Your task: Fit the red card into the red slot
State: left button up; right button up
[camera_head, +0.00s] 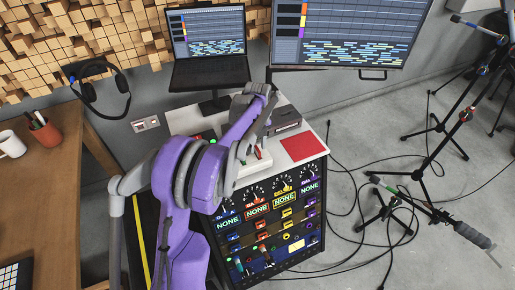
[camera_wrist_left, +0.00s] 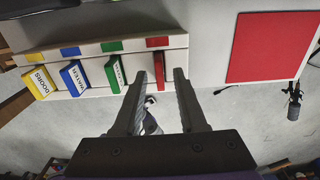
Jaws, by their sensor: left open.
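In the left wrist view, my left gripper (camera_wrist_left: 162,76) is open, its two dark fingers pointing at the white rack. A narrow red card (camera_wrist_left: 158,66) shows between the fingertips, below a red mark (camera_wrist_left: 157,42) on the rack. I cannot tell whether the fingers touch it or how far it sits in the red slot. A green card (camera_wrist_left: 115,74), a blue card (camera_wrist_left: 75,78) and a yellow card (camera_wrist_left: 40,83) stick out to its left below matching marks. In the head view my purple left arm hides most of the rack. My right gripper is not in view.
A flat red square (camera_head: 303,147) lies on the white top, clear of the arm. A panel with dials and lit buttons (camera_head: 268,225) stands below. A laptop (camera_head: 208,50) and a monitor (camera_head: 345,32) are behind. Microphone stands (camera_head: 440,140) and cables are at right.

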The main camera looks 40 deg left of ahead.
aim_at(258, 149)
pick_arm(q)
notch_tip(258, 149, up, 10)
jog(key=s+d+r+n+t, duration=0.2)
jog(key=s+d+n, duration=0.75)
jog(key=d, duration=0.35)
jog(key=s+d+f+n+t, duration=0.1)
jog(key=s+d+f+n, duration=0.3)
jog(key=s+n, duration=0.3)
jog(key=s+d+f+n+t, duration=0.2)
jog(key=s+d+f+n, duration=0.2)
jog(key=s+n, duration=0.3)
jog(key=shift+s+d+p, duration=0.4)
jog(key=shift+s+d, duration=0.2)
jog(key=shift+d, duration=0.1)
